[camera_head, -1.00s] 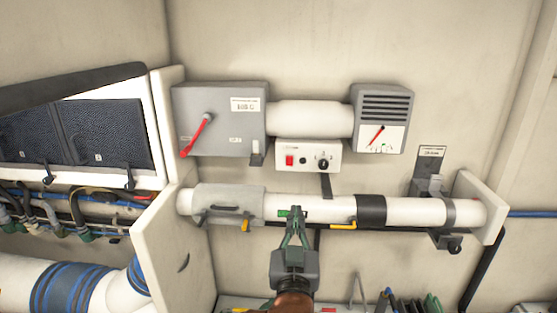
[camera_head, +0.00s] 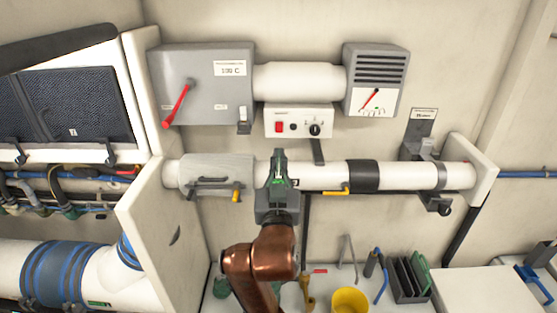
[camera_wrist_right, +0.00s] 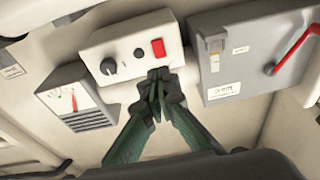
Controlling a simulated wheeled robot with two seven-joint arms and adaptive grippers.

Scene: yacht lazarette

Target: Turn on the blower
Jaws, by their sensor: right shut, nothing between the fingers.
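The blower control panel is a small white box (camera_head: 304,122) on the wall, with a red rocker switch (camera_head: 279,127), a small dark button and a black knob (camera_head: 314,129). In the right wrist view the red switch (camera_wrist_right: 158,48) is just beyond my fingertips, and the knob (camera_wrist_right: 108,67) is to its left. My right gripper (camera_head: 279,155) is shut and empty, pointing up at the panel just below the red switch. Whether the fingertips touch the panel, I cannot tell. My left gripper is not in view.
A grey box (camera_head: 206,85) with a red lever (camera_head: 178,103) is left of the panel. A vented gauge (camera_head: 372,80) is at right. A white pipe (camera_head: 320,176) runs below. A yellow cup (camera_head: 349,301) stands on the bench below.

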